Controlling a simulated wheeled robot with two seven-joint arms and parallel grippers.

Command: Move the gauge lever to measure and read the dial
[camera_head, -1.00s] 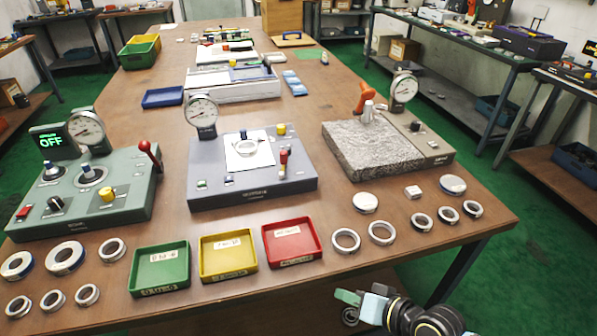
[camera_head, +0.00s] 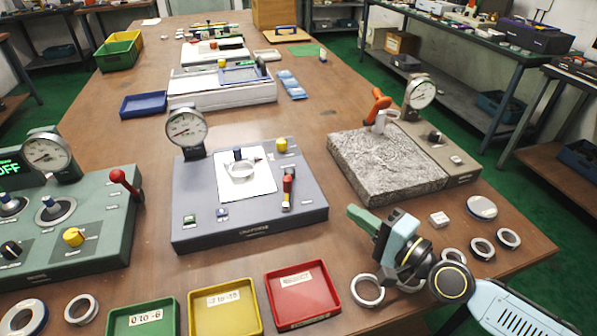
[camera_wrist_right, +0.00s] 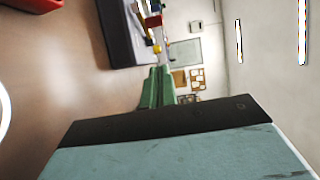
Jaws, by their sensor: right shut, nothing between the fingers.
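The middle gauge fixture (camera_head: 250,230) is a grey block with a round dial (camera_head: 187,128) at its back left. A metal ring (camera_head: 241,169) sits on its white plate, around or against a dark-topped post. A red-handled lever (camera_head: 288,183) stands at the right of the plate. The dial's needle is too small to read. My right gripper (camera_head: 356,214) has its green fingers shut and empty, to the right of the fixture, in front of the granite block. The fingers also show in the right wrist view (camera_wrist_right: 157,88), pointing toward the fixture (camera_wrist_right: 125,38). My left gripper is not in view.
A green fixture (camera_head: 70,235) with a red-ball lever stands at left. A granite block (camera_head: 385,165) with another dial stands at right. Green, yellow and red trays (camera_head: 302,293) line the front. Loose rings (camera_head: 368,290) lie near my right arm.

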